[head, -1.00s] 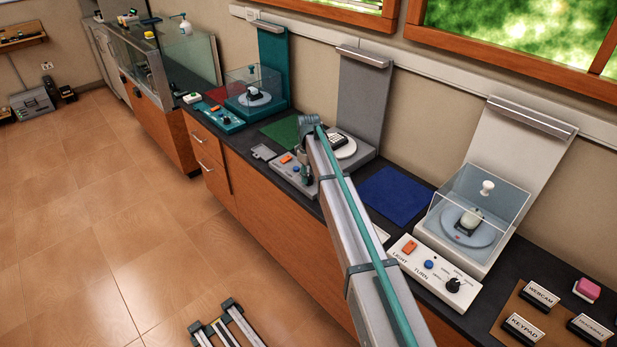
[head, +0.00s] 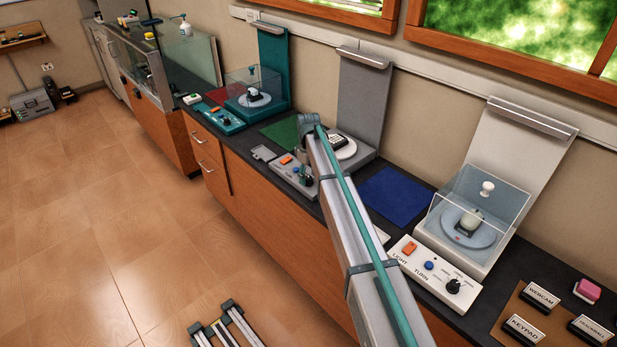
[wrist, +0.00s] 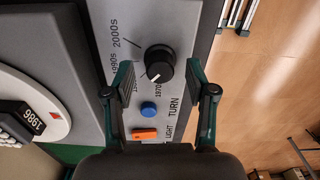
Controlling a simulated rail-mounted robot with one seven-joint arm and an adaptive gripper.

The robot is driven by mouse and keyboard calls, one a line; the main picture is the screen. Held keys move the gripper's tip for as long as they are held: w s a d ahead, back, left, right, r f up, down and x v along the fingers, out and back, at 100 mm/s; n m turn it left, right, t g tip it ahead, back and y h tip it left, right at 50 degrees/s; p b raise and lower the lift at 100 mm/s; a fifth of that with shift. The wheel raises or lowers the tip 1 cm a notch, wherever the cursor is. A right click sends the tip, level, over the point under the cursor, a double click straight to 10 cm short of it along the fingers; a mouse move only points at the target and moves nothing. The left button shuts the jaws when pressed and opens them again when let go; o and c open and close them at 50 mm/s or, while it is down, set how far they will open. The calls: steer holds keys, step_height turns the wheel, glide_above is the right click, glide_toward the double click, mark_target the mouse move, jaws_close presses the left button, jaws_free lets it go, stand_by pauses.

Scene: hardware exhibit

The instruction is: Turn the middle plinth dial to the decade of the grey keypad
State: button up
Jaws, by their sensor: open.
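The middle plinth (head: 362,100) is grey, with a control panel at its front. In the wrist view its black dial (wrist: 158,65) sits between the two fingers of my open gripper (wrist: 159,68), one on each side with gaps. The dial's white mark points down, slightly left, near the 1970s label; part of the 1980s label is hidden by a finger. The grey keypad (wrist: 14,124) lies on the white turntable (wrist: 58,128) with a black tag reading 1986. The keypad also shows in the head view (head: 338,142).
A blue button (wrist: 148,109) and orange light switch (wrist: 144,134) sit beside the dial. A teal plinth (head: 273,70) stands left and a white plinth (head: 520,150) right, each with a clear case. A blue mat (head: 393,195) lies between the middle and white plinths.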

mark_target(309, 178)
step_height(309, 178, up, 11)
steer(key=shift+r, duration=0.2)
stand_by(0.4)
steer(key=s+a+f+n+g+h+b, duration=0.2)
steer(key=s+f+b, duration=0.6)
steer(key=s+f, duration=1.5)
steer(key=s+d+f+m+g+y+p, duration=0.15)
steer(key=s+d+f+m+p, duration=0.3)
steer(key=s+d+f, duration=1.4)
steer(key=s+d+f+m+g+p, duration=0.1)
steer(key=s+d+m, duration=0.3)
steer(key=s, duration=0.9)
steer(key=s+d+f+m+g+p, duration=0.1)
steer(key=s+d+m, duration=0.3)
steer(key=s, duration=0.9)
steer(key=shift+s+d+f+g+p, duration=0.4)
steer(key=shift+d+g+p, duration=0.25)
steer(key=shift+p, duration=0.1)
